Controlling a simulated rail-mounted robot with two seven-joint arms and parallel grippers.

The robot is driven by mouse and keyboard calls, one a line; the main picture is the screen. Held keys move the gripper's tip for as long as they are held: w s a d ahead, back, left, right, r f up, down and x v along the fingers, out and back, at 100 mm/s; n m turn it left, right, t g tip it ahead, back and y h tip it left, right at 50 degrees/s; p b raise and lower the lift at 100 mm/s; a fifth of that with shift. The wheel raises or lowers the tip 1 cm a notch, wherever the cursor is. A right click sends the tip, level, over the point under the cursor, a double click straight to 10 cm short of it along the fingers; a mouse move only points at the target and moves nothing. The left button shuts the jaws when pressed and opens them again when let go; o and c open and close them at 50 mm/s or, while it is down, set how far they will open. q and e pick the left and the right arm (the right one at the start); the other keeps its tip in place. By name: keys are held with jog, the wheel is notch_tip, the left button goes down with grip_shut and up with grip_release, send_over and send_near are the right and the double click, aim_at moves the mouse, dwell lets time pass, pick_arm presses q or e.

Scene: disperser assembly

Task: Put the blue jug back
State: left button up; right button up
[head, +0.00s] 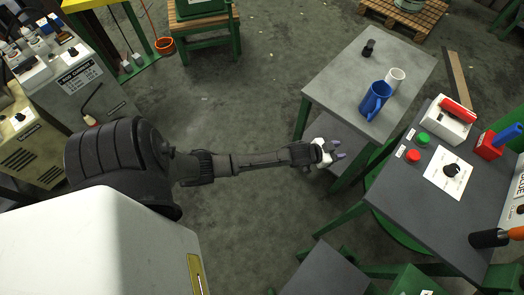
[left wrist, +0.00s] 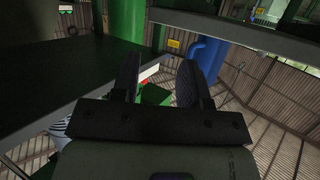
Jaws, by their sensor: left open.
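The blue jug (head: 375,100) stands upright on the small grey table (head: 338,72) at the upper right of the head view. A white mug (head: 395,79) stands right behind it. My left gripper (head: 338,152) is open and empty. In the head view it is by the table's front edge, below and left of the jug and apart from it. In the left wrist view the two dark fingers (left wrist: 160,78) are spread with nothing held between them. I cannot tell whether the jug shows in that view. My right gripper is not in view.
A dark cylindrical object (head: 368,48) stands at the table's back left. A second grey table (head: 450,205) with red and green buttons is at the right. The grey table has a lower shelf (head: 340,140). The floor (head: 230,95) left of the table is clear.

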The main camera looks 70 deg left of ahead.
pick_arm(q)
jog(key=s+d+g, duration=0.3)
jog(key=s+d, duration=0.1)
jog(key=s, duration=0.4)
jog(key=s+d+g, duration=0.2)
jog(key=s+d, duration=0.2)
jog(key=s, duration=0.4)
jog(key=s+d+r+g, duration=0.1)
jog(key=s+r+g, duration=0.1)
jog(key=s, duration=0.6)
jog(key=s+d+r+m+g, duration=0.1)
jog(key=s+d+r+g, duration=0.1)
jog(key=s, duration=0.6)
jog(key=shift+s+r+g, duration=0.3)
jog(key=shift+r+g, duration=0.2)
jog(key=shift+g, duration=0.3)
